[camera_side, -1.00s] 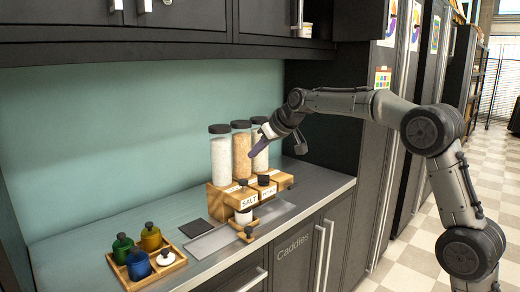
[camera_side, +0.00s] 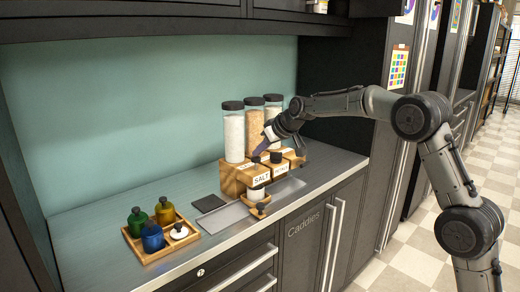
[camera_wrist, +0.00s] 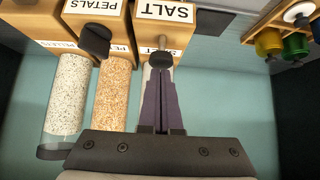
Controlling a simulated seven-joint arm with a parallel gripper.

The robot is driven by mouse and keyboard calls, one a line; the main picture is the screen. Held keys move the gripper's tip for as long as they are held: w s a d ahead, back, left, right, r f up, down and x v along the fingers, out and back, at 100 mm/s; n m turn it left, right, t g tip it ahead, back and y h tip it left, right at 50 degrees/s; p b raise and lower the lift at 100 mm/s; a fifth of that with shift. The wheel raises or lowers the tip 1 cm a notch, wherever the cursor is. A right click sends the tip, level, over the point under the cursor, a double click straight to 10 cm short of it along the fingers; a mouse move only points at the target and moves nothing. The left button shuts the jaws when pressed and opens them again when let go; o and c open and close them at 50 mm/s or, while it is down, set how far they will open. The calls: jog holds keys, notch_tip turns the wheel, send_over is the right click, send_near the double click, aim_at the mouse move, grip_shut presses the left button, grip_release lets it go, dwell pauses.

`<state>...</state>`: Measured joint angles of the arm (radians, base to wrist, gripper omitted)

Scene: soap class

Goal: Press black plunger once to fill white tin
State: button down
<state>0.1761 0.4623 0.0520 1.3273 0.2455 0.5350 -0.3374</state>
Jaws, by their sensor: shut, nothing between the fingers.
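The wooden dispenser (camera_side: 232,180) has a SALT section and a PETALS section. The black plunger (camera_side: 256,159) stands above the SALT label, and a second black plunger (camera_side: 276,158) stands to its right. The white tin (camera_side: 257,193) sits under the SALT section on a small wooden holder. My gripper (camera_side: 258,152) is shut and empty, its fingertips just above the SALT plunger's top. In the wrist view the shut fingertips (camera_wrist: 162,72) overlap the SALT plunger's knob (camera_wrist: 160,59). I cannot tell whether they touch. The PETALS plunger (camera_wrist: 95,41) is beside it.
Clear jars with black lids (camera_side: 234,135) stand behind the plungers. A wooden tray (camera_side: 150,257) with green, yellow and blue bottles and a white-topped item is at the left. A dark flat pad (camera_side: 208,203) lies between. The counter's left part is clear.

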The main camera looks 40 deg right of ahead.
jog(key=shift+f, duration=1.15)
jog(key=w+r+v, duration=0.2)
jog(key=v, duration=1.1)
jog(key=shift+r, duration=0.2)
